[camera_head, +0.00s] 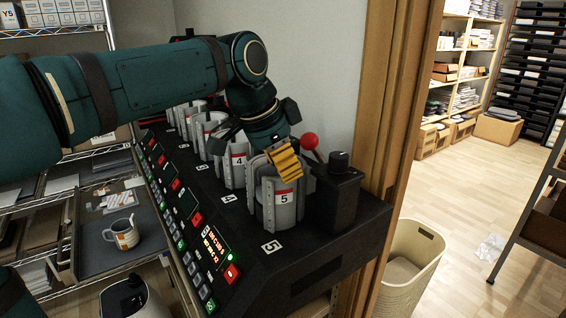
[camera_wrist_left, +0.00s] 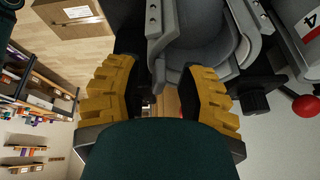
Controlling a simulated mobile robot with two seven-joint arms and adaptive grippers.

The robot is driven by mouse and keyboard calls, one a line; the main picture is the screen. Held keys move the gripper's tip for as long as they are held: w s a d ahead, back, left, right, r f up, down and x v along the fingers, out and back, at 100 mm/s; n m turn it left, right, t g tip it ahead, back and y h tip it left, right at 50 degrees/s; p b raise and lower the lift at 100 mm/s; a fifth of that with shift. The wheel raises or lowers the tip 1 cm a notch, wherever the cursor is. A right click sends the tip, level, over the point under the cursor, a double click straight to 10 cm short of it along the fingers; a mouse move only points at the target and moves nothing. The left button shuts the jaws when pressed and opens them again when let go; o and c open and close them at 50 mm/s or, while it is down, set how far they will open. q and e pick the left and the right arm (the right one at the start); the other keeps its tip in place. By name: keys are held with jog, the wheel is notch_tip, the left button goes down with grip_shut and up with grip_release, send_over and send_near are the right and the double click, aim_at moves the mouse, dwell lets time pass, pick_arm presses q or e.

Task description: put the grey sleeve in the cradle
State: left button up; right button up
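The cradle at station 5 (camera_head: 265,205) is a grey curved holder with a red-and-white 5 label, at the near end of the black press. Grey curved walls (camera_wrist_left: 190,45) show close ahead in the left wrist view. I cannot tell which of these grey parts is the sleeve and which the cradle. My left gripper (camera_head: 285,163) has its yellow ribbed fingers just above station 5. In the left wrist view its fingers (camera_wrist_left: 157,80) stand apart with nothing seen between them. The inside of the holder is partly hidden by my gripper.
A red-knobbed lever (camera_head: 310,141) and a black post (camera_head: 338,190) stand right beside station 5. The station 4 holder (camera_head: 237,162) is behind. A mug (camera_head: 122,235) stands on the tray at left. A cream bin (camera_head: 410,265) is on the floor at right.

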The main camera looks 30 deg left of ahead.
pick_arm(q)
jog(key=v, duration=1.2)
jog(key=shift+f, duration=0.1)
dwell(0.4)
